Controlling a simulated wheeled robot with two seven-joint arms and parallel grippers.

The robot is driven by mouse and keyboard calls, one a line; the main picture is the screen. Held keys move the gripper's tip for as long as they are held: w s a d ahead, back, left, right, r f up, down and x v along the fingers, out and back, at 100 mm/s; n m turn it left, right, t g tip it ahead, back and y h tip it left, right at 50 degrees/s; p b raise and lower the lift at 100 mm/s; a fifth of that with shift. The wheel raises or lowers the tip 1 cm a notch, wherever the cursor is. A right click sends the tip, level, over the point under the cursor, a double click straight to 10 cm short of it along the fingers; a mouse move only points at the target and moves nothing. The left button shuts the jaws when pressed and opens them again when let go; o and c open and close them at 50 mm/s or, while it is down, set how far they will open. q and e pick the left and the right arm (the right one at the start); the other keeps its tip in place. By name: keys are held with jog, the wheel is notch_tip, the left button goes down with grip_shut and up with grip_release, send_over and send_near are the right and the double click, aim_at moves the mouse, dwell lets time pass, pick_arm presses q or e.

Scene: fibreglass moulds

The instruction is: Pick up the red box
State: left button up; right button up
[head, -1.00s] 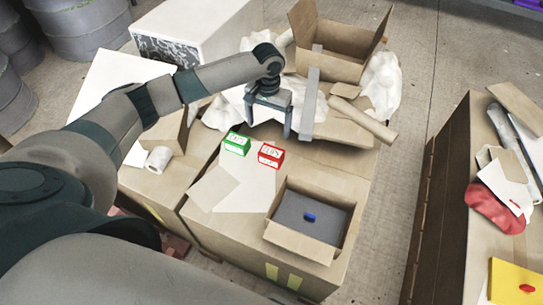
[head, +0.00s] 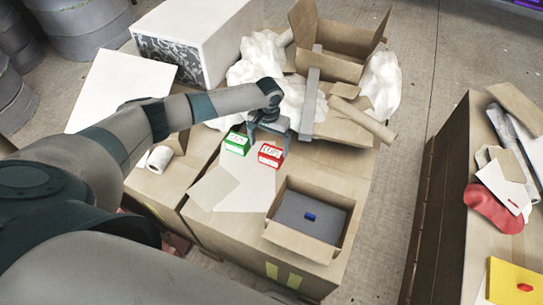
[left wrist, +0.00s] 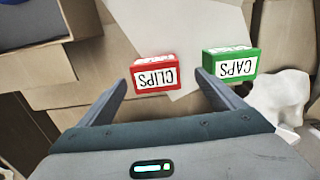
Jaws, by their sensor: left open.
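The red box (head: 270,155), with a white label, stands on the cardboard-topped surface. A green box (head: 237,143) stands left of the red one; in the left wrist view this green box (left wrist: 231,64) reads "CAPS" and sits near the right fingertip. My right gripper is out of view.
An open carton (head: 279,240) with a dark insert and a blue piece stands in front. A grey bar (head: 309,104), a cardboard tube (head: 363,120) and white wrapping (head: 381,84) lie behind right. White sheet (head: 248,190) in front of the boxes is clear.

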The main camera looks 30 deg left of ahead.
aim_at(271, 152)
pick_arm(q)
jog(key=shift+w+d+f, duration=0.1)
jog(key=shift+d+f, duration=0.1)
jog(key=shift+f, duration=0.35)
jog(key=f, duration=0.3)
jog(key=shift+w+d, duration=0.15)
jog(key=shift+d, duration=0.05)
jog(key=shift+f, duration=0.55)
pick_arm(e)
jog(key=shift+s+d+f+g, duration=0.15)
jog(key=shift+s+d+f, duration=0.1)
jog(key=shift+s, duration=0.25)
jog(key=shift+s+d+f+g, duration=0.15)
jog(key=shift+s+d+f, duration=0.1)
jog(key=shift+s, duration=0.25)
pick_arm(q)
jog(key=shift+c, duration=0.9)
jog(key=c, duration=1.1)
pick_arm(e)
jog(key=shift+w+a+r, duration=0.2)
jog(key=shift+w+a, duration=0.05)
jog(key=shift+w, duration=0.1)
